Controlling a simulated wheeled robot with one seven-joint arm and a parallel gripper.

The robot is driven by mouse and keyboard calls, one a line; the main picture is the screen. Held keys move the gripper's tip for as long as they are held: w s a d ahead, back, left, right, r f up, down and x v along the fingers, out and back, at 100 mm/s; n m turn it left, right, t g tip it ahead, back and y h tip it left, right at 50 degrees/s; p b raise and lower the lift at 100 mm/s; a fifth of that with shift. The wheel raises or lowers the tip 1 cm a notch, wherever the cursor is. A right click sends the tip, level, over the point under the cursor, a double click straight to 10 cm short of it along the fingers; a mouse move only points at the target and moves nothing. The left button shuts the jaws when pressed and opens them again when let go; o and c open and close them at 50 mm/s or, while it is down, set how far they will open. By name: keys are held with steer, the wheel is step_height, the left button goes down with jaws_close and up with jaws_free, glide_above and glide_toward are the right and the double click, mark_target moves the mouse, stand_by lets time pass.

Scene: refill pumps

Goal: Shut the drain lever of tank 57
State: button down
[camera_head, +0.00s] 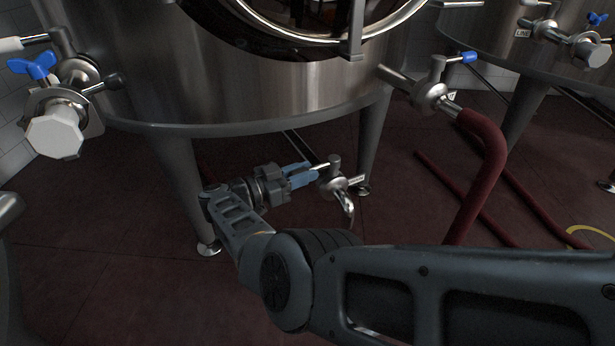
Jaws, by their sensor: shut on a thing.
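A large steel tank (240,95) on legs fills the upper middle of the view. Under it is a small steel drain valve (334,185) with a spout bent downward. Its drain lever (321,167) points left from the top of the valve. My gripper (309,172) reaches in from the left of the valve, with its light blue fingers shut on the lever. The fingers hide the lever's outer end. A small label is beside the valve, but I cannot read it or any tank number.
A blue-handled valve (431,95) with a thick red hose (485,170) is at the tank's right. Another blue-handled valve (60,110) is at the left. Tank legs (178,180) stand on both sides of my gripper. More hose lies on the red floor (120,260).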

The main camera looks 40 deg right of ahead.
steer(key=shift+w+d+m+g, duration=0.1)
steer(key=shift+w+m+g, duration=0.05)
steer(key=shift+m+g, duration=0.15)
steer(key=shift+d, duration=0.1)
steer(key=c, duration=0.9)
jaws_free()
steer(key=shift+b+v, duration=1.7)
steer(key=shift+v, duration=2.25)
steer(key=shift+w, duration=0.1)
